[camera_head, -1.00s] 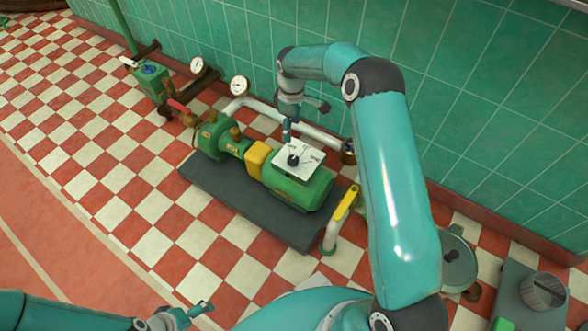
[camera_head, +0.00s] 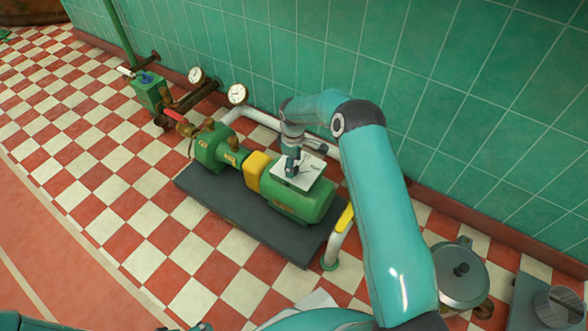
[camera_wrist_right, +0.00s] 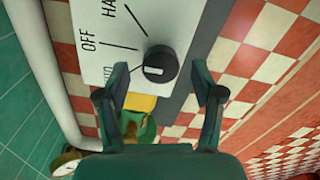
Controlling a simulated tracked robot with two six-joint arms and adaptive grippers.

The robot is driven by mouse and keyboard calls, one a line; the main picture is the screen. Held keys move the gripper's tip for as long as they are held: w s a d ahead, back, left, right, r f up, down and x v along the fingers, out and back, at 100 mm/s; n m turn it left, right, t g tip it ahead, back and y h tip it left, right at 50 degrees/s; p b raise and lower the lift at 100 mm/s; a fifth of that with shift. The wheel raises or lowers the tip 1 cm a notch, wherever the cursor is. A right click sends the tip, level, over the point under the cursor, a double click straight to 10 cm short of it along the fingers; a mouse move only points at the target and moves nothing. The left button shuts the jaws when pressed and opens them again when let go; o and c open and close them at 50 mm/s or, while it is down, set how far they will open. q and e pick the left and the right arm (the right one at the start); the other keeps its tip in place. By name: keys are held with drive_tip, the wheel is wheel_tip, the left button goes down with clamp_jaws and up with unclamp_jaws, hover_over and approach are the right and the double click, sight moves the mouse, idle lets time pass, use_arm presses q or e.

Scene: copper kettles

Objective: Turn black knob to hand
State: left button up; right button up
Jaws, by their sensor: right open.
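The black knob (camera_wrist_right: 160,62) sits on a white plate (camera_wrist_right: 95,60) marked HAND, OFF and a partly hidden third label that looks like AUTO. The knob's white mark is on its lower left side, towards the third label. The plate (camera_head: 312,186) lies on top of the green motor (camera_head: 308,205). My right gripper (camera_head: 292,168) is over the plate and hides the knob in the head view. In the right wrist view the gripper (camera_wrist_right: 160,78) is open, with one finger on each side of the knob. Contact cannot be told. My left gripper's fingers are out of view.
The motor and green pump (camera_head: 212,146) stand on a dark base (camera_head: 240,212). A yellow-handled pipe (camera_head: 338,235) rises close beside my right arm. A grey lidded pot (camera_head: 462,278) stands right of it.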

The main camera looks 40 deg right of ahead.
drive_tip(key=shift+f, duration=0.85)
drive_tip(key=c, duration=1.1)
drive_tip(key=shift+w+r, duration=0.1)
drive_tip(key=shift+c, duration=0.2)
drive_tip(key=shift+m, duration=0.3)
drive_tip(key=m, duration=0.8)
drive_tip(key=shift+b, duration=0.35)
drive_tip(key=shift+m, duration=0.3)
